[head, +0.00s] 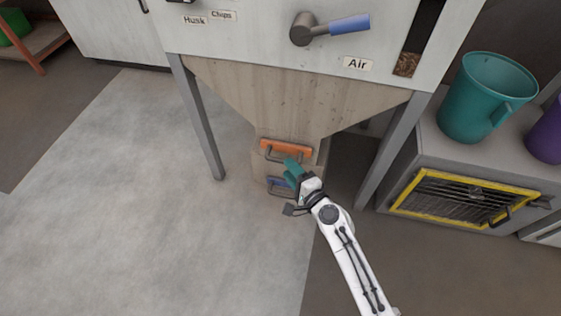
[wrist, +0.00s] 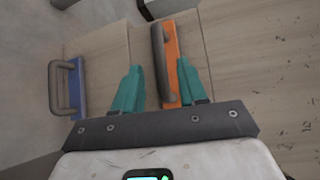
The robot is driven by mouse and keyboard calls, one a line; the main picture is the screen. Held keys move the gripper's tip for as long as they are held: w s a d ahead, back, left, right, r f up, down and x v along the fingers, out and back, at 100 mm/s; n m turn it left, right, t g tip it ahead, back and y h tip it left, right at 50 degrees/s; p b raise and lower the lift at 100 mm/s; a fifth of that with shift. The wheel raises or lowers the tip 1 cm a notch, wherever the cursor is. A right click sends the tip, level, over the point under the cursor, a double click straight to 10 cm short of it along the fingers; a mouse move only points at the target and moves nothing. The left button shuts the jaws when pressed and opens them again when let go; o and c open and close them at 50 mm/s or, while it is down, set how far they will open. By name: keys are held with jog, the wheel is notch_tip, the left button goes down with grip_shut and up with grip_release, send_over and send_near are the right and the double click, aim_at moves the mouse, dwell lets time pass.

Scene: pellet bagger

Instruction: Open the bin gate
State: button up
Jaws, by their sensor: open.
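The hopper (head: 290,95) narrows down to an outlet with two coloured plates. The upper orange plate (head: 287,147) carries a grey bar handle; the lower blue plate (head: 275,181) has a similar handle and is partly hidden by my gripper. My gripper (head: 291,168), with teal fingers, is open in front of the outlet. In the wrist view, the orange plate (wrist: 172,60) and its grey handle (wrist: 159,65) lie between my open fingers (wrist: 160,64). The blue plate (wrist: 75,85) is outside the left finger. I cannot tell whether either finger touches the handle.
Grey legs (head: 200,120) stand either side of the outlet. A lever with a blue grip (head: 348,23) and an Air label are on the panel above. At right are a teal jug (head: 485,98) and a yellow-framed grille (head: 465,198). Floor at left is clear.

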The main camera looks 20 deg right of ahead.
jog(key=shift+b+x, duration=0.4)
jog(key=shift+x, duration=2.2)
jog(key=shift+c, duration=0.2)
grip_shut()
